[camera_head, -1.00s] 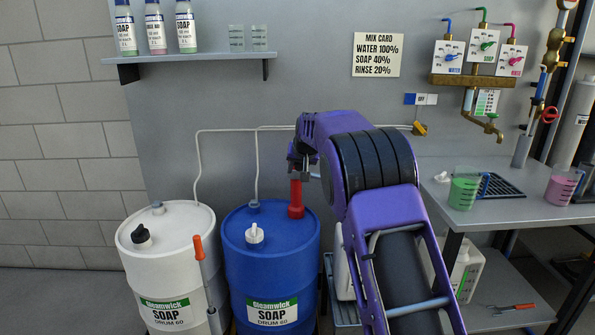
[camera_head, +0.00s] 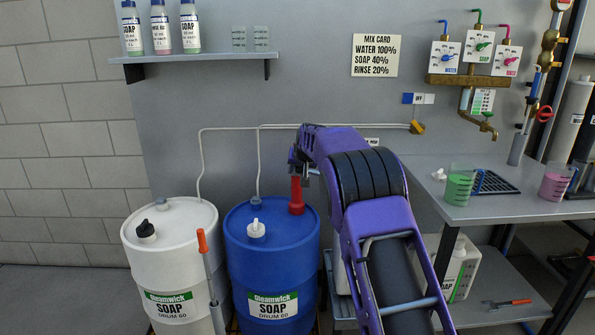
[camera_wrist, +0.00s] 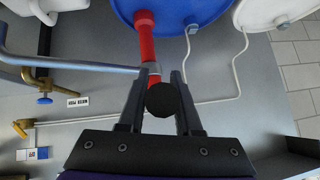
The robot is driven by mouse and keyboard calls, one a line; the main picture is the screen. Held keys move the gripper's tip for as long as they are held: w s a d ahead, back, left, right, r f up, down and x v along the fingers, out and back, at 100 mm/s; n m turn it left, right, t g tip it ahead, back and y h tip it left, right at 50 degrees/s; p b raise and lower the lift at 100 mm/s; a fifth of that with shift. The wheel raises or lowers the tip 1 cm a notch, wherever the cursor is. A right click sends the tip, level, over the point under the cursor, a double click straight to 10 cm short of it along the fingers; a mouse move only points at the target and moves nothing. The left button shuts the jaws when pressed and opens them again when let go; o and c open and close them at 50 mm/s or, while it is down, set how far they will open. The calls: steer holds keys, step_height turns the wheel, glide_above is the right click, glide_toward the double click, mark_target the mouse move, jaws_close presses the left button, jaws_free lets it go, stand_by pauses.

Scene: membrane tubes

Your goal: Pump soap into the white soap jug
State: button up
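The red pump (camera_head: 296,196) stands upright on the blue soap drum (camera_head: 270,262). In the wrist view its red shaft (camera_wrist: 146,42) rises to a grey collar with a bent blue-grey spout (camera_wrist: 100,66) running left. My gripper (camera_wrist: 161,78) is at the pump's top, with its two fingers on either side of a round black knob (camera_wrist: 163,99), seemingly touching it. In the head view my gripper (camera_head: 302,168) is partly hidden by my arm. A white jug (camera_head: 340,268) beside the blue drum is mostly hidden behind my arm; white jug-like plastic (camera_wrist: 58,5) shows at the wrist view's top left.
A white soap drum (camera_head: 170,255) with an orange-handled tool (camera_head: 207,260) stands left. Another white jug (camera_head: 464,268) is on the lower shelf at right. The bench (camera_head: 430,180) holds green and pink beakers. Wall taps (camera_head: 480,125) and a bottle shelf (camera_head: 200,58) are above.

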steer(key=o, duration=0.4)
steer(key=v, duration=1.7)
steer(key=shift+r, duration=0.2)
steer(key=shift+s, duration=0.1)
